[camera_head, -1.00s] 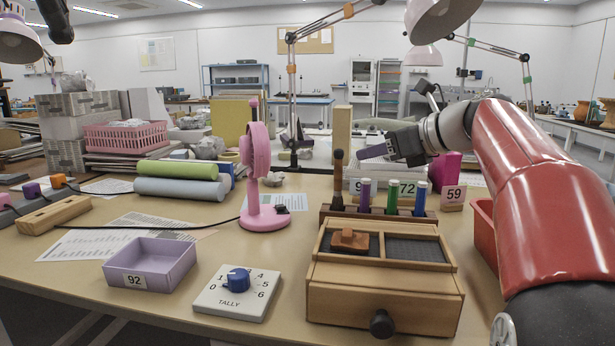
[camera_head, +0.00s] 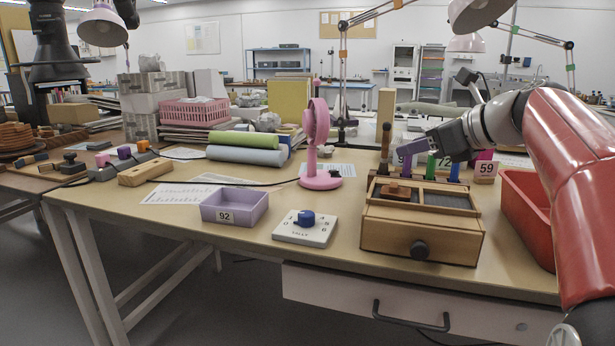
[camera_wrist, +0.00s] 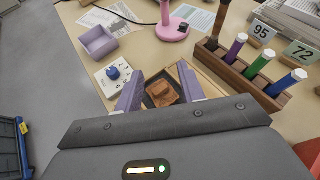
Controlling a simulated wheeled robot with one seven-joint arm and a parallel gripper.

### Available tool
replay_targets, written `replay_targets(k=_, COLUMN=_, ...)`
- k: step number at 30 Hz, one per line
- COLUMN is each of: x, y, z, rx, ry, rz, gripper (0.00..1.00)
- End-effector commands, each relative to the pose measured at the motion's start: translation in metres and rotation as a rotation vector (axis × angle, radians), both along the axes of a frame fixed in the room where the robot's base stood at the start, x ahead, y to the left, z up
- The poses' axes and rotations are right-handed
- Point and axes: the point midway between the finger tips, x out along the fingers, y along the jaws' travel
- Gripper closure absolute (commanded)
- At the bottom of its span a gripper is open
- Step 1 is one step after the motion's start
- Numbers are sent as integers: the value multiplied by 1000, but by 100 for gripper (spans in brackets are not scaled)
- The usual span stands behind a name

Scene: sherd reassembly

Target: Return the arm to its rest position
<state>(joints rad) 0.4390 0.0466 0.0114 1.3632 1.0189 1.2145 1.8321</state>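My gripper (camera_head: 410,150) is held in the air above the back of the wooden box, by the rack of coloured tubes. In the wrist view my gripper (camera_wrist: 160,72) has its two purple fingers apart with nothing between them. The wooden box (camera_head: 420,235) has a front knob and two dark compartments on top. A brown sherd-like piece (camera_head: 395,192) sits in the left compartment; it also shows in the wrist view (camera_wrist: 162,95), beyond and below the fingers. My arm reaches in from the right.
A red bin (camera_head: 525,205) stands right of the box. A tally dial (camera_head: 306,228), a purple tray (camera_head: 235,207) marked 92 and a pink fan (camera_head: 318,150) stand to the left. A tube rack (camera_wrist: 240,75) is behind the box. Bare table lies around the dial.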

Motion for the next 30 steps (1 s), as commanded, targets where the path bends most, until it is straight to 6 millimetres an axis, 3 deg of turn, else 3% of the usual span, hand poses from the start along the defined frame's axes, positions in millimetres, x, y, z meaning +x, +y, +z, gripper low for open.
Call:
replay_targets(k=8, x=-32, y=25, z=-27, rx=-265, ry=-57, rz=117, gripper=61)
replay_targets(k=14, x=-74, y=45, z=-63, rx=-573, ry=-121, rz=291, gripper=61)
replay_targets(k=17, x=-103, y=55, z=-87, rx=-772, ry=-169, rz=428, gripper=61)
replay_targets(k=21, x=-160, y=65, z=-133, rx=-1122, ry=-266, rz=726, gripper=61)
replay_targets(k=27, x=-243, y=61, z=-209, rx=-1608, ry=-448, rz=1292, gripper=61)
replay_targets(k=30, x=-268, y=55, z=-234, rx=-1751, ry=-519, rz=1511, gripper=61)
